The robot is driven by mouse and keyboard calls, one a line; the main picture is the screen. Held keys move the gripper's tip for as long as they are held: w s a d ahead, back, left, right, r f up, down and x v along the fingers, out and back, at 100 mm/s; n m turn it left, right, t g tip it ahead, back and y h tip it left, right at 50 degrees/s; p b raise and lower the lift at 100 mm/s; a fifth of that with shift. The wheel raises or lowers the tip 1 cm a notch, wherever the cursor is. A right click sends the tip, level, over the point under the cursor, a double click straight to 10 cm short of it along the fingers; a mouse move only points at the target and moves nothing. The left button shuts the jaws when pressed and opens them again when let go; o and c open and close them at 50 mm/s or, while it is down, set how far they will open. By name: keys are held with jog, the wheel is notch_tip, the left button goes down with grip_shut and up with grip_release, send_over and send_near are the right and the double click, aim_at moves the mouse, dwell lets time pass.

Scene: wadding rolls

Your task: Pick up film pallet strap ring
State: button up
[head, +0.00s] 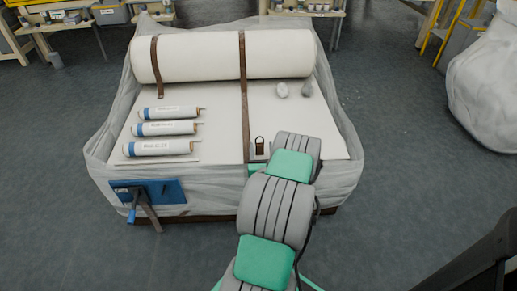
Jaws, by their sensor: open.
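A wrapped pallet (220,110) carries a thick white roll (222,56), with brown straps across it. A small dark ring with a brown tab (260,145), likely the strap ring, stands on the pallet's top near its front edge, right of the long strap (244,95). My grey and green arm reaches up from the bottom and covers the area just right of and below the ring. My gripper's fingers are hidden behind the arm, so their distance from the ring does not show.
Several labelled tubes (165,128) lie at the pallet's left. A blue panel with a handle (148,192) is at the front left. A wrapped bundle (487,90) stands at right. Floor is clear on both sides.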

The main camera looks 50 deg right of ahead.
jog(key=x, duration=0.4)
jog(key=shift+w+a+f, duration=0.1)
jog(key=shift+w+a, duration=0.05)
jog(key=shift+w, duration=0.1)
grip_shut()
dwell(0.4)
